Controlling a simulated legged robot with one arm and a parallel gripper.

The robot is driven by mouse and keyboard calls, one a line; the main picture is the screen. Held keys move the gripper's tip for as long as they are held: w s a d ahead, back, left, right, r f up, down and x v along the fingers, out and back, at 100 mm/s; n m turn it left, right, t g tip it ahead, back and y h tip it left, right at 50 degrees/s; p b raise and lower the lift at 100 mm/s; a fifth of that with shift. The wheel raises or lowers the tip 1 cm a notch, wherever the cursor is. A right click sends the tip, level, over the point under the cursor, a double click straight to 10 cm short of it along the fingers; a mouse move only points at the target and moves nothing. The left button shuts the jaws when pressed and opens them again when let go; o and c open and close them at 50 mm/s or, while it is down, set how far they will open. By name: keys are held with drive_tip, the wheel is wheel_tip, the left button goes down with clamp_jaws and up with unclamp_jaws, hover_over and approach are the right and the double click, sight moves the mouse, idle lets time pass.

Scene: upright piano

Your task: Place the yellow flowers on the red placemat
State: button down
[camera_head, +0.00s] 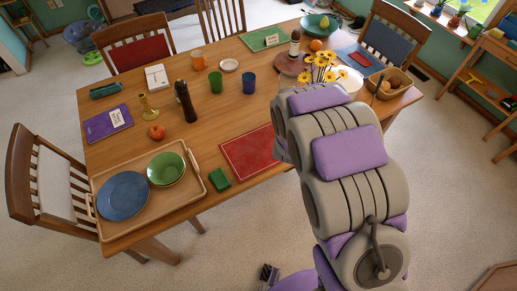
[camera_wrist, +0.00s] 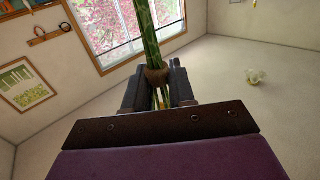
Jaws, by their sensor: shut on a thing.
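The yellow flowers (camera_head: 322,72) show in the head view just beyond the far end of my arm, over the right part of the table. In the wrist view their green stems (camera_wrist: 147,30), tied with a brown band, stand between my fingers. My gripper (camera_wrist: 158,88) is shut on these stems. The blooms are out of the wrist view. The red placemat (camera_head: 247,153) lies flat at the table's near edge, left of my arm, with its right side partly hidden by the arm. No object shows on its visible part. In the head view my gripper is hidden behind the arm.
A wooden tray (camera_head: 142,222) with a blue plate and green bowl stands left of the placemat. A green block (camera_head: 219,180) lies near the placemat's left corner. Blue (camera_head: 249,83) and green cups stand beyond it. A bread basket (camera_head: 401,84) is at the right.

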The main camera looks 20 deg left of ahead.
drive_tip(key=s+a+f, duration=0.4)
drive_tip(key=s, duration=0.5)
drive_tip(key=s+a+f, duration=0.4)
drive_tip(key=s+f, duration=0.1)
drive_tip(key=s, duration=0.4)
drive_tip(key=w+a+f+b, duration=0.2)
drive_tip(key=w+a+f, duration=0.3)
drive_tip(key=w+a, duration=0.4)
drive_tip(key=w, duration=0.4)
drive_tip(key=shift+a, duration=0.25)
drive_tip(key=shift+w, duration=0.1)
drive_tip(key=c, duration=0.9)
unclamp_jaws()
drive_tip(key=shift+c, duration=0.2)
drive_tip(key=s+p, duration=0.1)
drive_tip(key=s, duration=1.1)
